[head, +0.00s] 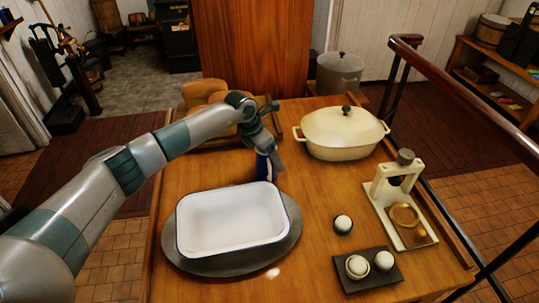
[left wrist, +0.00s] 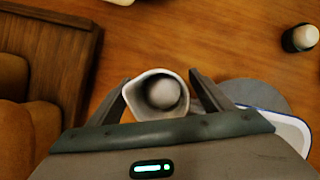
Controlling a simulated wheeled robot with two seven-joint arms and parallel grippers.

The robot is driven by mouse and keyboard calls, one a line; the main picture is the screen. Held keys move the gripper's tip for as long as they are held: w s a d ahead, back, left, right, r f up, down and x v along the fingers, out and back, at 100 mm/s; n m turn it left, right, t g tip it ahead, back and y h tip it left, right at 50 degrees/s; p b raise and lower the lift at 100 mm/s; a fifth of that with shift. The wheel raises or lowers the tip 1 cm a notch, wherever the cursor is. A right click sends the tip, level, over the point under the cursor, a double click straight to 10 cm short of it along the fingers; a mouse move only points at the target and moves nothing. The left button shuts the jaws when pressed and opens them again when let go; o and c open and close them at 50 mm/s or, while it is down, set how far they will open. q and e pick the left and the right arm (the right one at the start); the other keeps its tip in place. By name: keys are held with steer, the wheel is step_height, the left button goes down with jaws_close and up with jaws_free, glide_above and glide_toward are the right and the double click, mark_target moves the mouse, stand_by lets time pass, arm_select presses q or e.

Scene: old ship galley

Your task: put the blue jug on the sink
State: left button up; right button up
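The blue jug (head: 263,166) is on the wooden table, just behind the white basin; its lower part is partly hidden by the basin. My left gripper (head: 268,148) is at the jug from above. In the left wrist view, the jug's white open mouth (left wrist: 158,95) lies between the two fingers of the left gripper (left wrist: 160,78), one on each side. The fingers appear close to its sides, but I cannot tell whether they press on it. I recognise no sink in either view. My right gripper is not in view.
A white blue-rimmed basin (head: 230,220) sits on a grey platter (head: 284,243).

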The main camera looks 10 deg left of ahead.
arm_select(q)
steer(key=shift+r, duration=0.1)
steer(key=b+v, duration=0.5)
steer(key=v, duration=0.6)
steer(key=shift+r, duration=0.35)
steer(key=shift+a+r, duration=0.1)
steer(key=shift+r, duration=0.05)
